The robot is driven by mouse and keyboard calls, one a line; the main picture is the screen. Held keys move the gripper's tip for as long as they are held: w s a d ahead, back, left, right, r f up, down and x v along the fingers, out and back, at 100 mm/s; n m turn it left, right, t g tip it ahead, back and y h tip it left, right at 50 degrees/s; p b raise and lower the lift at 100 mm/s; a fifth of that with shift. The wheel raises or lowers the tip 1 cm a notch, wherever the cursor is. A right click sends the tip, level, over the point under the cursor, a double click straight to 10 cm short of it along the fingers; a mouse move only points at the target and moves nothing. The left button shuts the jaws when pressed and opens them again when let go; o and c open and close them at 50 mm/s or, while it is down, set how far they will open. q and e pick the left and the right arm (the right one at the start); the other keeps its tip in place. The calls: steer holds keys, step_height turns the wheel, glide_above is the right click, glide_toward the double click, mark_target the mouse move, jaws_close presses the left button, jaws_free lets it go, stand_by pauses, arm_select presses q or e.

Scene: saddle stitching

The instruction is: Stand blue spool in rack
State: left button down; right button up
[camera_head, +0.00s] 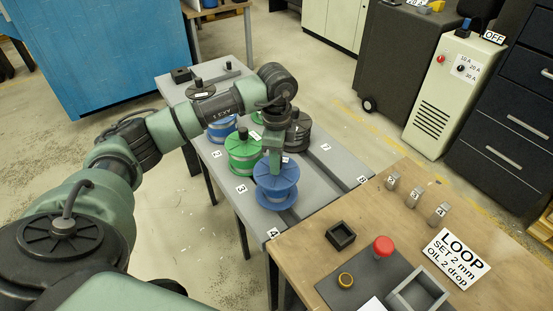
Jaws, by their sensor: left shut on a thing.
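My left gripper (276,158) comes down from above and is shut on the top of this spool. The fingertips are partly hidden, and I cannot tell whether the spool touches the rack. A second blue spool (221,130) stands farther back by label 2. My right gripper is not in view.
A green spool (243,154) stands close behind the held spool by label 3, and a black spool (299,136) stands behind right. The wooden table (310,255) adjoins the rack, with a red button (383,246), a small black tray (341,236) and metal blocks. Rack room near labels 7 and 8 is clear.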

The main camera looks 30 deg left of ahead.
arm_select(q)
steer(key=shift+f+b, duration=1.15)
steer(key=shift+f, duration=0.6)
steer(key=c, duration=1.2)
jaws_free()
steer(key=shift+o, duration=0.8)
steer(key=shift+s+f, duration=0.1)
step_height(320, 180, up, 8)
steer(key=shift+r+b, duration=0.1)
steer(key=shift+b, duration=0.65)
